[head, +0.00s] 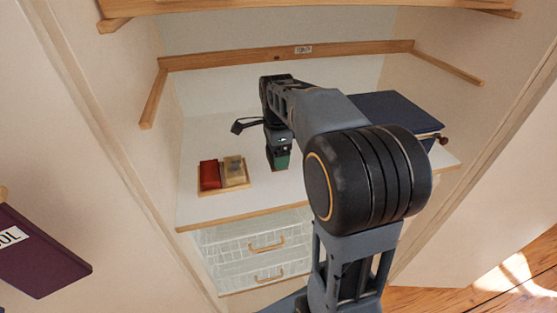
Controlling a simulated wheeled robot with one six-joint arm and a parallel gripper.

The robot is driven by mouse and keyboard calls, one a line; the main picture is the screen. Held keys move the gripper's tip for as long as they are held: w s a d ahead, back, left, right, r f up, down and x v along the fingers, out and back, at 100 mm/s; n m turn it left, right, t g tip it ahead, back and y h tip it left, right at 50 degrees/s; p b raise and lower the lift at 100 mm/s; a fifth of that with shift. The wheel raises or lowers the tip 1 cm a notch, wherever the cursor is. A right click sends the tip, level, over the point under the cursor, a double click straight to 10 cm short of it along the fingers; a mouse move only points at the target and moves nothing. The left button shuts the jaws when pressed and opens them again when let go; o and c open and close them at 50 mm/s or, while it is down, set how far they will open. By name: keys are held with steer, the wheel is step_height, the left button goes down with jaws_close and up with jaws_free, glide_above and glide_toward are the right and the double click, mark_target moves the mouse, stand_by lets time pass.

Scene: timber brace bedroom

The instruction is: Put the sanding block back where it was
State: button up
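My gripper (278,150) points down over the white shelf top and appears shut on a dark green block (280,160), probably the sanding block. The fingers are small here, and I cannot tell whether the block touches the shelf. A shallow wooden tray (222,190) lies to the left of it, holding a red block (209,174) and a beige block (234,171) side by side.
A dark blue flat box or book (385,108) lies at the right, partly behind my arm. White wire drawers (255,243) sit below the shelf. Wooden rails (240,60) and side walls bound the recess. A purple panel (35,255) stands at the left.

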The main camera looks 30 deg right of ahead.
steer(key=shift+w+d+f, duration=0.3)
steer(key=shift+w+f, duration=0.1)
steer(key=shift+f, duration=0.15)
steer(key=shift+w+d+f, duration=0.25)
steer(key=shift+w+f, duration=0.1)
steer(key=shift+f, duration=0.15)
steer(key=shift+w+d+f, duration=0.1)
steer(key=shift+f, duration=0.8)
steer(key=shift+w+d+f, duration=0.1)
steer(key=shift+f, duration=0.8)
